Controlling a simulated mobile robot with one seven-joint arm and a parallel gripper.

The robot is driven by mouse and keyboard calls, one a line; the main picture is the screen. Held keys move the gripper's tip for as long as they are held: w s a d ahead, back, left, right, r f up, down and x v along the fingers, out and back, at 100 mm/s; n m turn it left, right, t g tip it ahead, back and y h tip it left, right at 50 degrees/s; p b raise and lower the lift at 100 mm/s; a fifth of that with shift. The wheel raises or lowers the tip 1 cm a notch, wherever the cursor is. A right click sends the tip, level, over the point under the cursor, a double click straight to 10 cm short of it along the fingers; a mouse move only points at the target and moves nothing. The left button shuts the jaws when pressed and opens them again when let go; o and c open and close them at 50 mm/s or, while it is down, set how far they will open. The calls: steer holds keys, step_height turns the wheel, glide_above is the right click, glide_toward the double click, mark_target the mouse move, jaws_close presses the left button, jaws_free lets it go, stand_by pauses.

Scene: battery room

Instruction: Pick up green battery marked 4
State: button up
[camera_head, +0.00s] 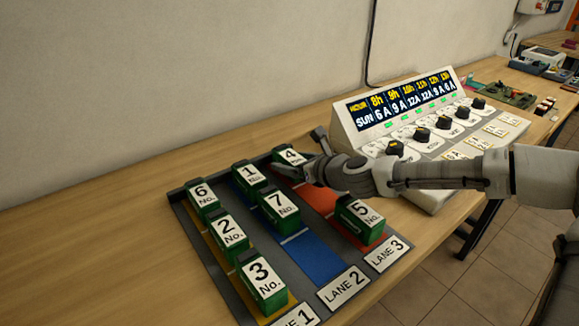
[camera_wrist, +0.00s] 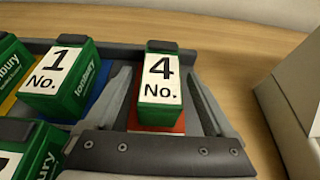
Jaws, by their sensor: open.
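The green battery marked 4 (camera_head: 289,155) stands at the far end of the red lane 3, and its lower part is hidden behind my gripper in the head view. In the wrist view the battery marked 4 (camera_wrist: 160,88) is upright with its white label facing the camera. My gripper (camera_head: 301,153) is open at the far end of lane 3. In the wrist view one finger of my gripper (camera_wrist: 160,76) is on each side of battery 4, with a gap showing on both sides. I cannot tell how far down the fingers reach.
Batteries 1 (camera_head: 249,174) and 7 (camera_head: 279,206) stand in blue lane 2, 5 (camera_head: 361,217) nearer in lane 3. Batteries 6 (camera_head: 202,194), 2 (camera_head: 229,231) and 3 (camera_head: 263,274) fill yellow lane 1. A control console (camera_head: 345,128) stands close on the right.

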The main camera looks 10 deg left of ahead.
steer(key=shift+x, duration=0.8)
jaws_close()
steer(key=shift+r, duration=0.15)
